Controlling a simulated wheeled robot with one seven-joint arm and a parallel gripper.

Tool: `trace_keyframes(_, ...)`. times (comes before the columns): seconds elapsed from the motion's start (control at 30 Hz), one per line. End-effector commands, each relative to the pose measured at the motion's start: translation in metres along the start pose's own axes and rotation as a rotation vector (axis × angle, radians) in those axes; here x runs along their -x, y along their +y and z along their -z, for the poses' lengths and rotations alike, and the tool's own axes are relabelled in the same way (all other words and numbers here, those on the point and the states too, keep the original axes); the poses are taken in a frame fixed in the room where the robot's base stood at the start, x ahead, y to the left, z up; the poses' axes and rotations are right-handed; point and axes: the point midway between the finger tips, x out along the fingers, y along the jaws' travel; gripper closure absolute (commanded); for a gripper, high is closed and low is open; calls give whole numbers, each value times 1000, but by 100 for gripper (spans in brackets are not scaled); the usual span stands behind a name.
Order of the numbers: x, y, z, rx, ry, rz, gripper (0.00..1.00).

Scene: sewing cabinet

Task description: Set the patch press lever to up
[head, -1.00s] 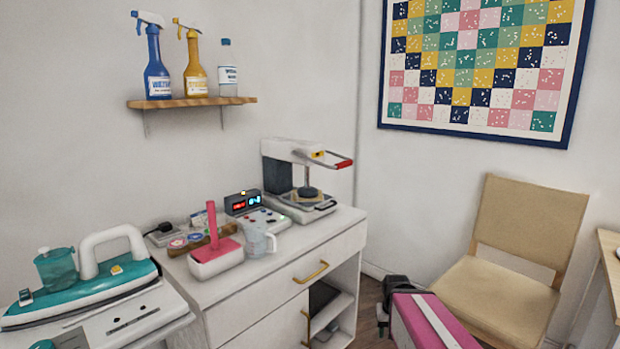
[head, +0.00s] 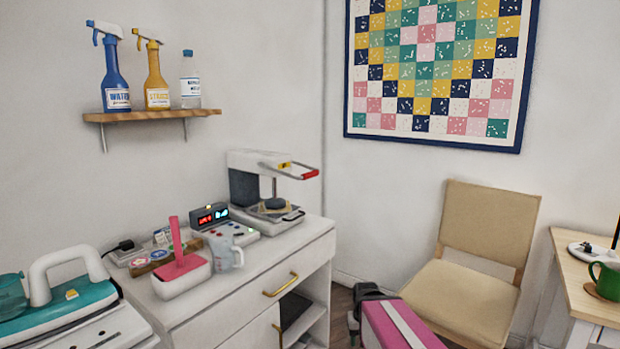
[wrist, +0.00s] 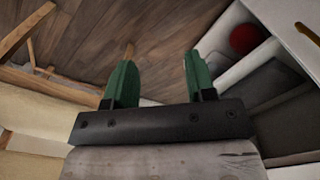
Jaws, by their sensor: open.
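The patch press (head: 246,188) stands on the far right end of the white cabinet (head: 225,300) in the head view. A dark pad (head: 275,204) hangs under the head, close over the lower plate. My gripper (head: 362,310) is low in front of the chair, to the right of the cabinet and well apart from the press. In the wrist view my gripper (wrist: 158,85) is open, its two green fingers apart with nothing between them.
On the cabinet stand a pink-handled white block (head: 182,275), a measuring cup (head: 226,252) and a lit display (head: 209,216). A teal iron (head: 70,302) is at left. A beige chair (head: 465,285) and a wooden table (head: 570,262) are at right. Wood floor (wrist: 160,35) lies below my gripper.

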Motion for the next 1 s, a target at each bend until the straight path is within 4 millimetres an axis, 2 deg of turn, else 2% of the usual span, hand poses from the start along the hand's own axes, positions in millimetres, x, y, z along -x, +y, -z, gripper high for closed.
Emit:
trace_keyframes(0.4, 1, -1, 1, -2, 3, 6, 49)
trace_keyframes(0.57, 12, -14, 19, -34, 41, 94, 49)
trace_keyframes(0.67, 30, -30, 42, -75, 93, 211, 49)
trace_keyframes(0.77, 58, -50, 70, -124, 157, 360, 49)
trace_keyframes(0.87, 95, -69, 101, -176, 226, 525, 49)
trace_keyframes(1.0, 159, -90, 143, -252, 327, 773, 49)
